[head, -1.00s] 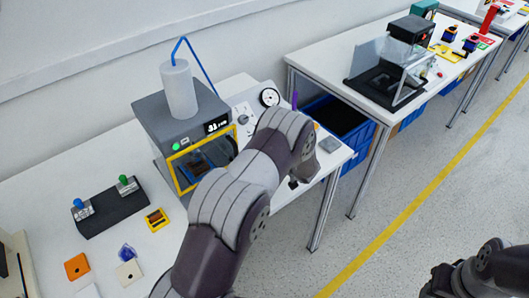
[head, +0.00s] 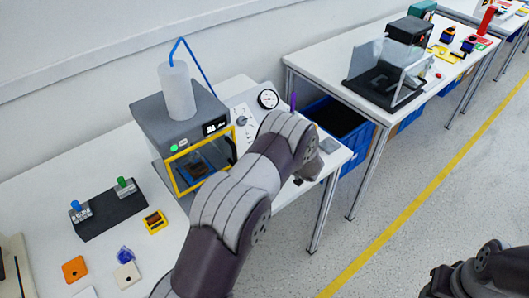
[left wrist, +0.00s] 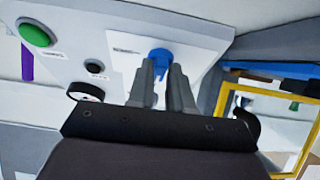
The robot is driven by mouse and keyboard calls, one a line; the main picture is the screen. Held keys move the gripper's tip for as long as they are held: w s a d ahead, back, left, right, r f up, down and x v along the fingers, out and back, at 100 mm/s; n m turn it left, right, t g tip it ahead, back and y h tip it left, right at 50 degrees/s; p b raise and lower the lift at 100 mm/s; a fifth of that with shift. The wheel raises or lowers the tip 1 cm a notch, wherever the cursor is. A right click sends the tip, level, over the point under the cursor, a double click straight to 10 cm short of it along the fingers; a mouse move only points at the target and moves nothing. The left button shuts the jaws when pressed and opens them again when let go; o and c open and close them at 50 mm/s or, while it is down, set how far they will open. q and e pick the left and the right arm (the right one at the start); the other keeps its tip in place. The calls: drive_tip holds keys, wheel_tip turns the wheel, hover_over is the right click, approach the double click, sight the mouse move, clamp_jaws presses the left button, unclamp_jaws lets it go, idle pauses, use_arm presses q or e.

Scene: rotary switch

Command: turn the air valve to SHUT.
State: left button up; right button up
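The blue air valve handle (left wrist: 160,56) is on a pale control panel (left wrist: 98,30) in the left wrist view. My left gripper (left wrist: 163,72) has its two fingers at the handle, one on each side of its lower part. I cannot tell whether they press on it. The small label beside the handle is too blurred to read. In the head view my left arm hides the valve and most of the gripper. My right arm (head: 490,270) is at the lower right edge; its gripper is cut off and its state is unclear.
A grey machine (head: 160,120) with a yellow-framed window stands left of the panel. A round gauge (head: 267,99) is on the panel's back side. A green button (left wrist: 36,33) and a black knob (left wrist: 86,91) are near the valve. A second bench stands at right.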

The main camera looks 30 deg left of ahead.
use_arm(q)
drive_tip(key=shift+o, duration=1.2)
drive_tip(key=v, duration=1.2)
drive_tip(key=shift+s+d+b, duration=0.2)
drive_tip(key=shift+d+b, duration=0.1)
